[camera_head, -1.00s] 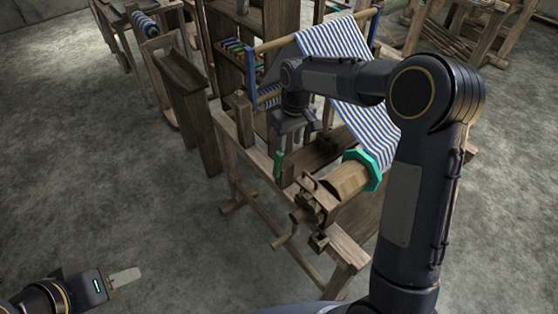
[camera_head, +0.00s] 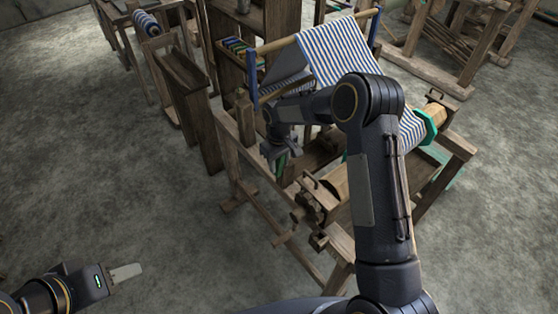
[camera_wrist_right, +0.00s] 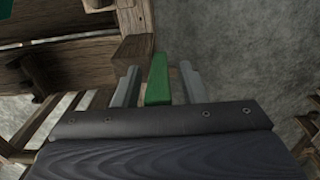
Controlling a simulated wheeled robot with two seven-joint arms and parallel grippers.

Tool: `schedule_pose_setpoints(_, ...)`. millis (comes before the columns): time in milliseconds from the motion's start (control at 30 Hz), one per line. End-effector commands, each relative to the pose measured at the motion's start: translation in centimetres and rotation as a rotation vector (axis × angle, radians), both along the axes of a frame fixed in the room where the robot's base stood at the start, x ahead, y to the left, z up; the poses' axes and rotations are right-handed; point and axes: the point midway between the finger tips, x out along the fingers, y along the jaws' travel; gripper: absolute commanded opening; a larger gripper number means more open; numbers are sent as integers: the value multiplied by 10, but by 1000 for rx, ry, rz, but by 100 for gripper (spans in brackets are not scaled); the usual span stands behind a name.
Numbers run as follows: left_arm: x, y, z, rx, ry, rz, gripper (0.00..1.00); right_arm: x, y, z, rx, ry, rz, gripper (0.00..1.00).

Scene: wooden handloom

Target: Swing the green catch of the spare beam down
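The green catch (camera_head: 282,166) hangs at the near left part of the loom frame, mostly hidden by my right gripper in the head view. In the right wrist view the green catch (camera_wrist_right: 158,80) stands upright between the two fingers, below a wooden block. My right gripper (camera_head: 275,156) is at the catch. Its fingers (camera_wrist_right: 157,88) are open, one on each side of the catch, with a narrow gap showing on both sides. My left gripper (camera_head: 126,272) is low at the left over bare floor, seen edge-on, so its opening cannot be told.
The wooden beam roll (camera_head: 337,184) with its bracket (camera_head: 312,200) lies right of the catch, partly behind my right arm. Striped cloth (camera_head: 338,52) hangs over the loom, with a green-rimmed roller (camera_head: 428,128) at right. A wooden bench (camera_head: 186,95) stands at left. The left floor is clear.

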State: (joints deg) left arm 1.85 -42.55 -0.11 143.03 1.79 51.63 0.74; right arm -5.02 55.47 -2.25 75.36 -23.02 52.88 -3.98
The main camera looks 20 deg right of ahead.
Motion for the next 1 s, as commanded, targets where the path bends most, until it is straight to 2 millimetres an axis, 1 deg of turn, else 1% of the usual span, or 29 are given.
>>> schedule_pose_setpoints(167,0,0,0,0,0,0,38,0,0,0,0,0,0,38)
schedule_pose_setpoints(267,0,0,0,0,0,0,38,0,0,0,0,0,0,28)
schedule_pose_setpoints(467,0,0,0,0,0,0,38,0,0,0,0,-1,0,2)
schedule_pose_setpoints(500,0,0,0,0,0,0,38,0,0,0,0,-1,0,0)
schedule_pose_setpoints(800,0,0,-3,0,0,0,38,0,0,0,3,-6,-1,0)
schedule_pose_setpoints(867,0,0,-6,0,0,0,38,-1,-1,-1,6,-16,-1,0)
schedule_pose_setpoints(1000,0,0,-21,0,0,0,38,-4,-2,-5,24,-57,-1,0)
